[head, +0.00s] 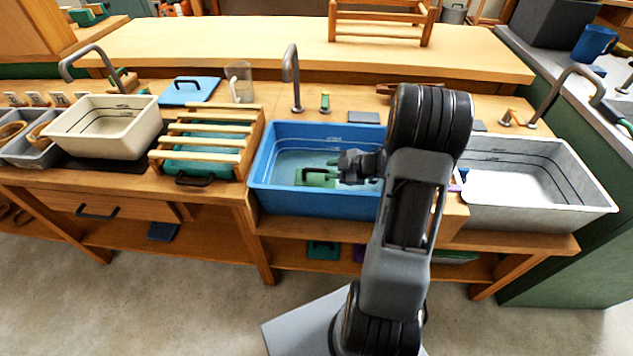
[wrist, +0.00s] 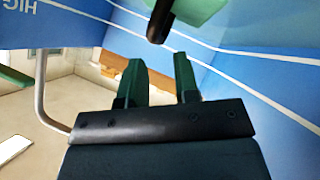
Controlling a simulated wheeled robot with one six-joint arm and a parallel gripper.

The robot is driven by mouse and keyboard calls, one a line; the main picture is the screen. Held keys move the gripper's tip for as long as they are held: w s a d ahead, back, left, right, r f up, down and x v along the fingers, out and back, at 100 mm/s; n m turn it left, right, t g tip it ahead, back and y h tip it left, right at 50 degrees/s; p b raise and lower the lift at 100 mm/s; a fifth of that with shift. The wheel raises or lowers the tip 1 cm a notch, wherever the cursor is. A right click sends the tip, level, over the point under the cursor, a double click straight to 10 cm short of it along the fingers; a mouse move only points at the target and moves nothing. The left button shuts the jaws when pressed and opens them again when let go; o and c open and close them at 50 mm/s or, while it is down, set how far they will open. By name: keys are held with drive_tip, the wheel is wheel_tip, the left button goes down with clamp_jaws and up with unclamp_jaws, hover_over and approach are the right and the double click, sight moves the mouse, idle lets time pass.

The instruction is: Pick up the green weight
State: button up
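The green weight (head: 314,179) is a block with a dark handle, low inside the blue basin (head: 268,187) in the head view. In the wrist view, part of the green weight (wrist: 206,10) and the end of its dark handle show at the top edge; the rest is cut off. My gripper (head: 344,168) reaches over the basin, just right of the weight. In the wrist view, the fingers of my gripper (wrist: 158,68) stand apart with nothing between them, and the handle lies beyond their tips.
The blue basin's walls (wrist: 258,80) surround the weight. A faucet (head: 292,80) stands behind it. A slatted wooden rack (head: 205,141) is to the left and a grey basin (head: 590,196) to the right. My arm hides part of the blue basin's right side.

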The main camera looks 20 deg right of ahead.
sight(318, 170)
drive_tip(key=shift+b+x, duration=0.85)
drive_tip(key=shift+x, duration=2.6)
drive_tip(key=shift+r, duration=0.15)
drive_tip(key=shift+c, duration=0.2)
clamp_jaws()
